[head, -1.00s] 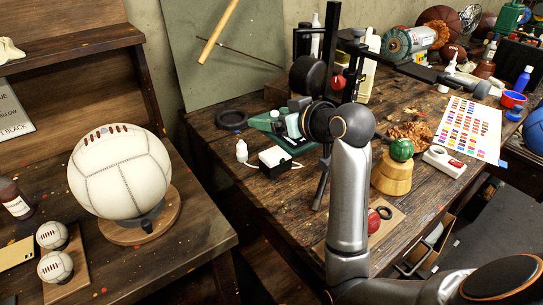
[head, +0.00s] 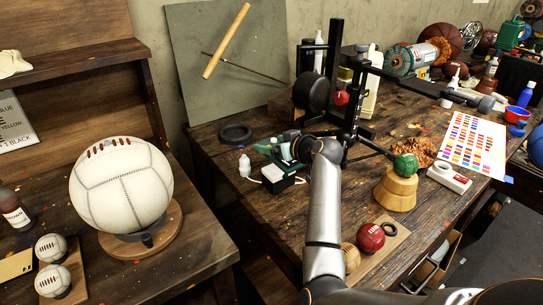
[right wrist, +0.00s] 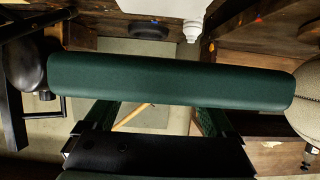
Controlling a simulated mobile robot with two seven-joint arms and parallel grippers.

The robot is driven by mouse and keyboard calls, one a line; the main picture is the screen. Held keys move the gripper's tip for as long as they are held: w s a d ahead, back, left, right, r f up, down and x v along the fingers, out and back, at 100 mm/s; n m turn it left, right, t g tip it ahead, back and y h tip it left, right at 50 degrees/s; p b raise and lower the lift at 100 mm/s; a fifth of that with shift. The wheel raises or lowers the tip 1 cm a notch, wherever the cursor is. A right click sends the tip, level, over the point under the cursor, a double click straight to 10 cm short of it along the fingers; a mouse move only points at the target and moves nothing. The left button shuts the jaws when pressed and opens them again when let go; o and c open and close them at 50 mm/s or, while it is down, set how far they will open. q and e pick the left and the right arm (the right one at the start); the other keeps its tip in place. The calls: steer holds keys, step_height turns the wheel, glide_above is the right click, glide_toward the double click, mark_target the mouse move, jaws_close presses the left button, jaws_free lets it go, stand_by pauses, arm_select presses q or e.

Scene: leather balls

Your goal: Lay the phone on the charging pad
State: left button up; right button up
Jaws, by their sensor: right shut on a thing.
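My right gripper (head: 285,153) reaches in over the workbench and points left. In the right wrist view my right gripper (right wrist: 160,118) is shut on a long dark green slab with rounded ends (right wrist: 170,78), which I take for the phone, seen edge-on. In the head view the hand mostly hides it. A small black-topped box with a white side and white cord (head: 278,181) sits just below the gripper; it may be the charging pad, but I cannot tell for sure. The gripper appears above the bench, apart from this box. My left gripper is not in view.
A small white bottle (head: 244,166) stands left of the box and a black ring (head: 235,133) lies behind. A black post stand with a round head (head: 311,92) rises just behind the hand. A red ball (head: 371,238) and wooden stand (head: 396,190) are to the right.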

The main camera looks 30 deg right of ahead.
mark_target(297, 163)
steer(key=shift+w+d+f, duration=0.25)
steer(key=shift+w+f, duration=0.4)
steer(key=shift+f, duration=0.15)
steer(key=shift+w+f, duration=0.1)
steer(key=shift+f, duration=1.5)
steer(key=shift+f, duration=0.1)
steer(key=o, duration=1.3)
steer(key=shift+f, duration=0.1)
steer(key=shift+c, duration=0.2)
steer(key=shift+r, duration=0.3)
steer(key=shift+s, duration=0.35)
steer(key=v, duration=1.1)
steer(key=shift+s, duration=0.15)
